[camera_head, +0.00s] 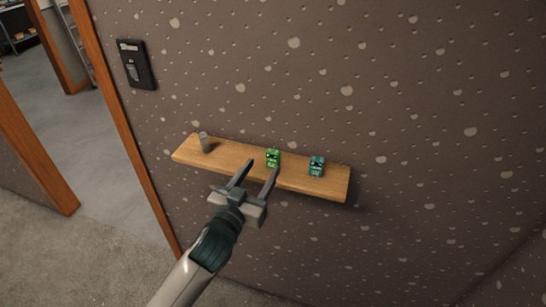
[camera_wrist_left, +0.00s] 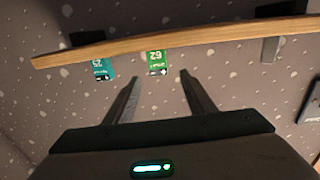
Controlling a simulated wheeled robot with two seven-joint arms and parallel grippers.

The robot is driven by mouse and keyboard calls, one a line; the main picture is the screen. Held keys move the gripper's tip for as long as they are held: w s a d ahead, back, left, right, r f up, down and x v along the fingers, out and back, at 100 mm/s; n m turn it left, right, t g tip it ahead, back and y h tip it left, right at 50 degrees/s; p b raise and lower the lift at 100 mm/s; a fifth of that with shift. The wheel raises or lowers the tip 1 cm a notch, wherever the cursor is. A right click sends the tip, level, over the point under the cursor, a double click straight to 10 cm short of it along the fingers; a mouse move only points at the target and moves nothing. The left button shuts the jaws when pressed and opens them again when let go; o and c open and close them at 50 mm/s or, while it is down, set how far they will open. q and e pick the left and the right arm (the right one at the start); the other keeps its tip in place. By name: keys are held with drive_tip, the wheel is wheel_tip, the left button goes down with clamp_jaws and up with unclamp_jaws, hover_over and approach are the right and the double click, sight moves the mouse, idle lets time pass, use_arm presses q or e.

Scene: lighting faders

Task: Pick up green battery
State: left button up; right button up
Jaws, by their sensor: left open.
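The green battery (camera_head: 273,158) is a small block standing near the middle of a wooden shelf on the wall. It also shows in the left wrist view (camera_wrist_left: 157,62), with a pale label, just beyond the space between the fingers. My left gripper (camera_head: 262,167) is open and empty, its fingers pointing at the shelf. In the left wrist view the fingertips (camera_wrist_left: 160,75) lie on either side of the battery's line, apart from it. My right gripper is in neither view.
A black panel (camera_head: 136,64) hangs on the speckled wall. A doorway opens at the left.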

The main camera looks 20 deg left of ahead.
sight(271, 158)
use_arm(q)
drive_tip(key=shift+w, duration=0.1)
drive_tip(key=shift+w+d+p, duration=0.15)
drive_tip(key=shift+w+p, duration=0.4)
drive_tip(key=shift+p, duration=0.1)
drive_tip(key=w+p, duration=0.1)
drive_tip(key=w, duration=0.1)
drive_tip(key=shift+w+d+f+p, duration=0.1)
drive_tip(key=shift+w+d+p, duration=0.1)
drive_tip(key=shift+w+p, duration=0.2)
drive_tip(key=shift+w+d+f, duration=0.1)
drive_tip(key=shift+w+f, duration=0.1)
drive_tip(key=shift+w, duration=0.35)
drive_tip(key=shift+c, duration=0.6)
drive_tip(key=c, duration=1)
